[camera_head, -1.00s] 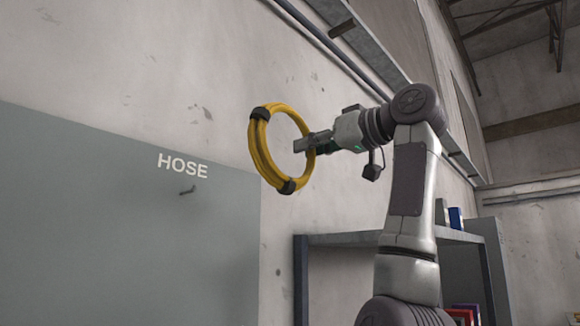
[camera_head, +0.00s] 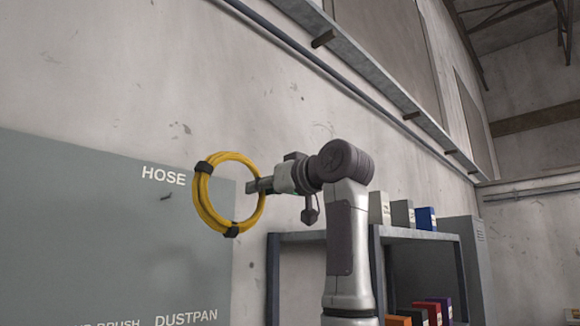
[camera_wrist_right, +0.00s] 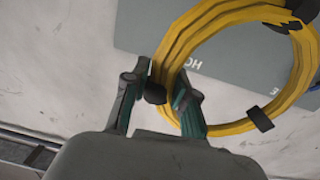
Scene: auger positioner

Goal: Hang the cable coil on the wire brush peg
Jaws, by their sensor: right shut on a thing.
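The yellow cable coil (camera_head: 211,215) with black wraps is held up in front of the grey board, its right side in my right gripper (camera_head: 254,186). In the right wrist view the coil (camera_wrist_right: 170,50) passes between the fingers of my right gripper (camera_wrist_right: 162,100), with a black wrap at the grip. The coil is off any peg. On the board a "BRUSH" label is partly cut off at the bottom edge; the peg for it is not visible. My left gripper is not in view.
The grey board (camera_head: 90,240) has a small peg (camera_head: 166,197) under the HOSE label, just left of the coil, and a DUSTPAN label lower down. A shelf (camera_head: 300,238) with binders (camera_head: 402,213) stands to the right. A pipe and ledge run along the wall above.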

